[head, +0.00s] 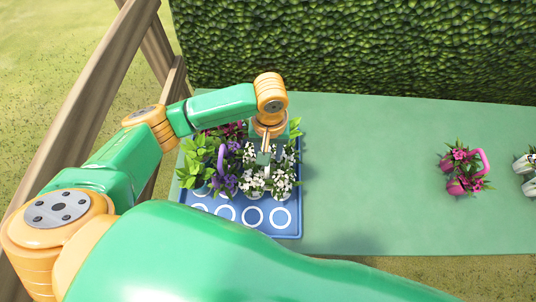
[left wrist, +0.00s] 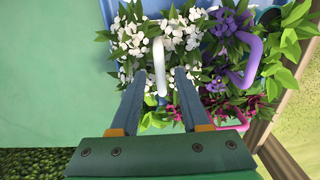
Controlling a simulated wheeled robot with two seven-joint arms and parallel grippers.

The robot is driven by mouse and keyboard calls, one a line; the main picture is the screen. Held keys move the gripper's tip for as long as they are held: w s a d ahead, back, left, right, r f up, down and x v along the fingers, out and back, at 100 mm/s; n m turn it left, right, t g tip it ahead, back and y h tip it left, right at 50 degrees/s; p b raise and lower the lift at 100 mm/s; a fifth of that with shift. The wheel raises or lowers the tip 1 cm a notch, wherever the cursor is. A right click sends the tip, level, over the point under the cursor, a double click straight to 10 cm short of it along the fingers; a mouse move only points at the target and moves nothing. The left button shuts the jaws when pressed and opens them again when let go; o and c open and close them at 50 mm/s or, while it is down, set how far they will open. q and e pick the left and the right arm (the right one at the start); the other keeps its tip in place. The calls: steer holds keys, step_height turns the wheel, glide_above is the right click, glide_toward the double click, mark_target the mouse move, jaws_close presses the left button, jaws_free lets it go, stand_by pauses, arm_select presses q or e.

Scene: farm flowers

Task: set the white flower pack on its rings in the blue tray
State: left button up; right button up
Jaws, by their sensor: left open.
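The white flower pack (head: 280,178) stands upright in the blue tray (head: 262,230), at its right side behind the front row of rings. In the left wrist view, its white blooms (left wrist: 182,32) and white handle (left wrist: 159,65) show. My left gripper (head: 264,156) is just above the pack, pointing down. In the left wrist view, its two fingers (left wrist: 160,74) are apart, with the handle between and ahead of them. I cannot tell whether they touch it. The rings under the pack are hidden. My right gripper is not in view.
A purple flower pack (head: 223,180) with a purple handle stands left of the white one, with leafy and magenta plants around. Front white rings (head: 253,216) are bare. A pink pack (head: 464,172) and white pots (head: 527,164) stand right on the green table (head: 370,170). A hedge (head: 370,50) rises behind.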

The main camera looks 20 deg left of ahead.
arm_select(q)
step_height(320, 180, up, 10)
steer(key=shift+f, duration=0.2)
steer(key=shift+d, duration=0.1)
